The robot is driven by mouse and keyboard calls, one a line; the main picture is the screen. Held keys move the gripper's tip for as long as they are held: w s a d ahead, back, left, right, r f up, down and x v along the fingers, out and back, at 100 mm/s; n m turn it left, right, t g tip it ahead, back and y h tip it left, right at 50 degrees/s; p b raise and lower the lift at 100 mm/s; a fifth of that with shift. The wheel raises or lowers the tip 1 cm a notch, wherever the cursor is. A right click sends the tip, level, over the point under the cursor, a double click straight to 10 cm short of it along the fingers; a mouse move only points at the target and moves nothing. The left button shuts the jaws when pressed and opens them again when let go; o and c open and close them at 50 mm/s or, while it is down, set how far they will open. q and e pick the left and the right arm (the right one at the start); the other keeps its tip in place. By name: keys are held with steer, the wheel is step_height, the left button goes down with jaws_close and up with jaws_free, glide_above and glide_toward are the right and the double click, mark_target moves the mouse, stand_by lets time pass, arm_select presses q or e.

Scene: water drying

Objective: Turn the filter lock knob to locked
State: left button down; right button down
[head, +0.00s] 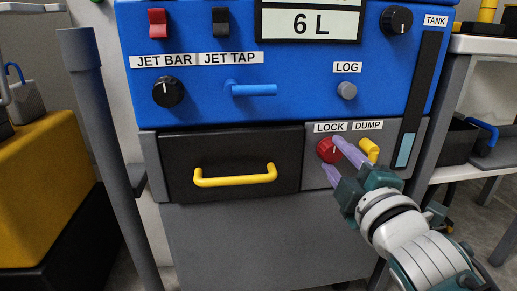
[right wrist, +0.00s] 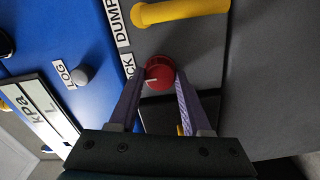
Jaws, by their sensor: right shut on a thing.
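The red lock knob (head: 325,149) sits on the grey lower-right panel of the machine, under the LOCK label (head: 329,127). Its white pointer mark points roughly upward in the head view. My right gripper (head: 332,155) reaches in from the lower right, with its purple fingers on either side of the knob. In the right wrist view the fingers (right wrist: 160,79) are shut on the red knob (right wrist: 160,70), and its white mark shows near the left edge. My left gripper is out of view.
A yellow dump handle (head: 370,149) is just right of the right gripper's upper finger. A black drawer (head: 235,150) with a yellow handle (head: 236,177) is to the left. The blue panel (head: 290,90) above carries black knobs, a blue tap lever and switches.

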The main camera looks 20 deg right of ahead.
stand_by(0.3)
steer(key=shift+c, duration=1.8)
jaws_free()
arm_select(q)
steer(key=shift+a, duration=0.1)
